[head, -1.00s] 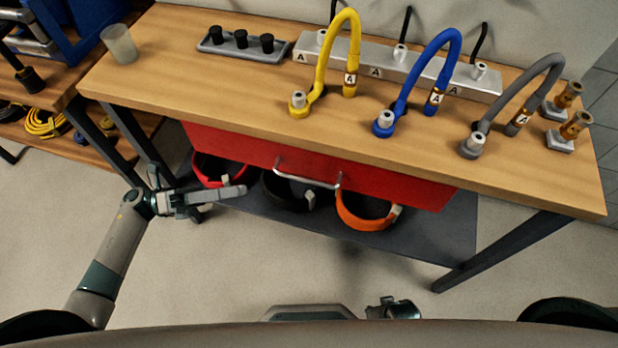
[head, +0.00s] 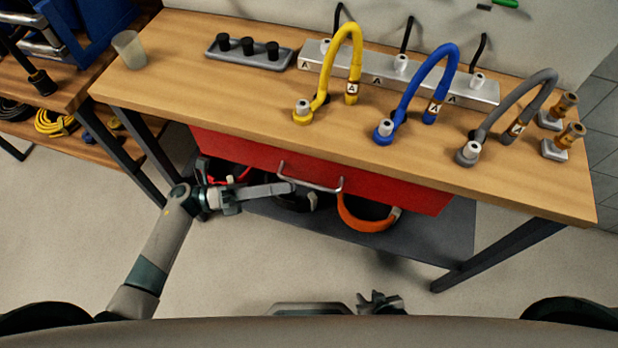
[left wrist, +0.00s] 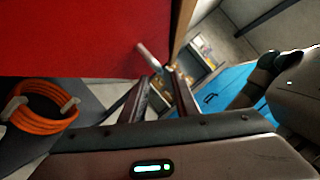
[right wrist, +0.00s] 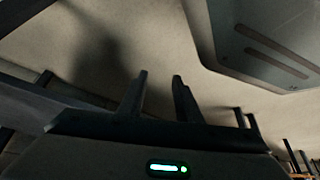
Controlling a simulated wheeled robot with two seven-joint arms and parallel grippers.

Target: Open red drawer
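The red drawer (head: 390,188) sits under the wooden workbench, and its front looks closed. Its silver bar handle (head: 312,183) is on the front; the left wrist view shows the red front (left wrist: 70,38) and the handle (left wrist: 150,58). My right gripper (head: 382,303) is low near my base, away from the drawer. Its fingers (right wrist: 160,80) are apart and empty.
Orange (head: 365,222) and black (head: 290,202) coils lie on the lower shelf (head: 435,230) below the drawer. The bench top (head: 230,105) carries yellow, blue and grey hoses and a cup (head: 129,48). A bench leg (head: 500,250) stands right. Floor before the drawer is clear.

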